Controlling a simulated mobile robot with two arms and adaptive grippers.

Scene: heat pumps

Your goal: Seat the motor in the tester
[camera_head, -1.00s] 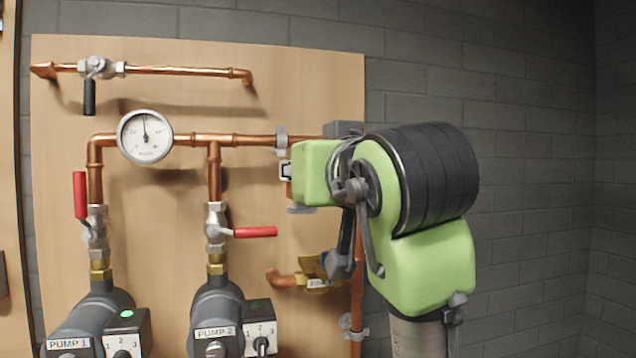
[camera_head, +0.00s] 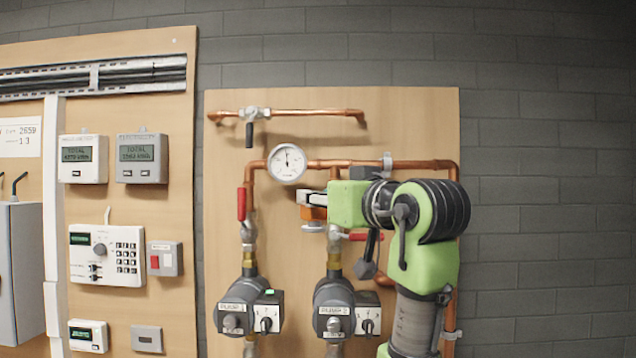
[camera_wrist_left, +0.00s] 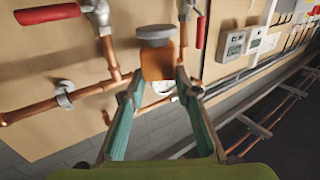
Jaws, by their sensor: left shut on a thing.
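My left gripper (camera_head: 318,205) is in front of the pump board, its fingers pointing left in the head view. It is shut on a small orange block with a grey rounded end, which looks like the motor (camera_head: 312,214). In the left wrist view, the motor (camera_wrist_left: 158,62) sits between the two teal-padded fingers (camera_wrist_left: 160,88) at their tips, clear of the pipes as far as I can tell. I cannot pick out the tester for certain in these views. My right gripper is not in view.
Pump 1 (camera_head: 241,306) and pump 2 (camera_head: 340,306) sit on copper pipes on the wooden board. A pressure gauge (camera_head: 287,164) and red valve handles are close by. On the left panel are two meters, a keypad unit (camera_head: 108,255) and a red-button box (camera_head: 164,258).

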